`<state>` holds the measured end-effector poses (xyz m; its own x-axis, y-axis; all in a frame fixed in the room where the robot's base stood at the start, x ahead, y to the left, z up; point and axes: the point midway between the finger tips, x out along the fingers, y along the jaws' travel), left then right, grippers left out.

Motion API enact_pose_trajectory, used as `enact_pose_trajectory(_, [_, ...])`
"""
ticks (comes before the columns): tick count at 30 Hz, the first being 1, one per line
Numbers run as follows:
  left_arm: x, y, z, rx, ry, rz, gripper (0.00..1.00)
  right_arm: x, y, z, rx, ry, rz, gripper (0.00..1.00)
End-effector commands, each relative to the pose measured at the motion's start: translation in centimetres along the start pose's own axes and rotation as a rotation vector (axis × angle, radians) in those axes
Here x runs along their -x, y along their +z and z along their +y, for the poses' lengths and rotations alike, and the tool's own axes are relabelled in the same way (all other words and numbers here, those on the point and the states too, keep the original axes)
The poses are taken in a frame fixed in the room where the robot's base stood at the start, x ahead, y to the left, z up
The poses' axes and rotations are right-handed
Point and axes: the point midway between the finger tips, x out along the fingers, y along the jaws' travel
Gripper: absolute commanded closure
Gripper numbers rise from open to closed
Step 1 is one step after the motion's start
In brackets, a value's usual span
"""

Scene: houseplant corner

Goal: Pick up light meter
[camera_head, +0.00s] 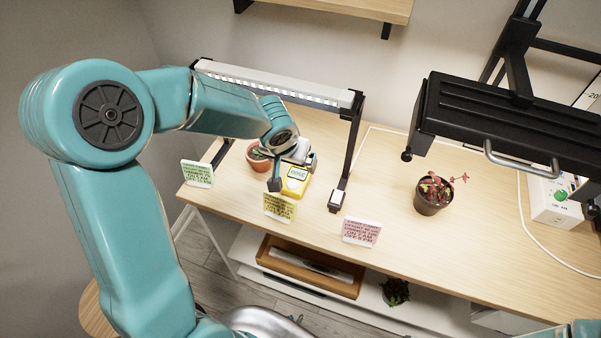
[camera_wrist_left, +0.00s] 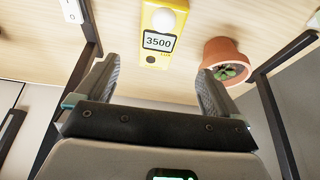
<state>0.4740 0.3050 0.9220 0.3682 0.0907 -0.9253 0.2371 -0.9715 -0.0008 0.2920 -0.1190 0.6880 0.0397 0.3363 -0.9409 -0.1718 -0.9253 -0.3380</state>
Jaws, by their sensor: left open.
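The light meter (camera_head: 294,186) is a yellow device on the wooden table, under the white lamp bar. In the left wrist view the light meter (camera_wrist_left: 157,45) shows a dark-framed display reading 3500 and a white dome. My left gripper (camera_head: 293,172) reaches in under the lamp and hides part of the meter in the head view. In the wrist view my left gripper (camera_wrist_left: 157,82) is open, its fingers apart and empty, with the meter lined up beyond the gap between them. My right gripper is not in view.
A terracotta pot (camera_head: 258,157) stands close beside the meter; the pot (camera_wrist_left: 226,60) is near one finger. Lamp posts (camera_head: 350,150) flank this space. Cards (camera_head: 280,207) stand along the front edge. A dark pot (camera_head: 433,194) and a black lamp (camera_head: 510,125) are at right.

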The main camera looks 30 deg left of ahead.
Motion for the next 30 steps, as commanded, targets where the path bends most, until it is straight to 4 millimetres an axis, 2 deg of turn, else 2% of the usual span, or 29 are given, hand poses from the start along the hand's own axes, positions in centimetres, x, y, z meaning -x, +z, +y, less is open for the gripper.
enact_pose_trajectory(1, [-1.3,0.1,0.0,-0.001,0.000,-0.004,0.04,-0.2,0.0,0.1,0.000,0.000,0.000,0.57])
enact_pose_trajectory(3, [-2.6,0.1,0.0,0.000,0.001,-0.002,0.04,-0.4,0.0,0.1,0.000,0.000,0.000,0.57])
enact_pose_trajectory(11, [-4.9,-0.2,0.2,0.000,0.001,-0.001,0.04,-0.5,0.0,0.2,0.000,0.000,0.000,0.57])
enact_pose_trajectory(18, [-8.7,-0.3,0.4,-0.001,0.001,-0.001,0.04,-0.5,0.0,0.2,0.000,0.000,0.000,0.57])
enact_pose_trajectory(21, [-9.4,-0.5,0.4,0.000,0.002,0.001,0.04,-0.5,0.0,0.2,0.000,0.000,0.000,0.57])
enact_pose_trajectory(28, [-9.5,-0.5,0.4,0.000,0.001,0.002,0.04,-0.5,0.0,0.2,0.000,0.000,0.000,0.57])
enact_pose_trajectory(30, [-9.5,-0.5,0.4,0.000,0.001,0.001,0.27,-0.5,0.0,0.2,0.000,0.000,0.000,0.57])
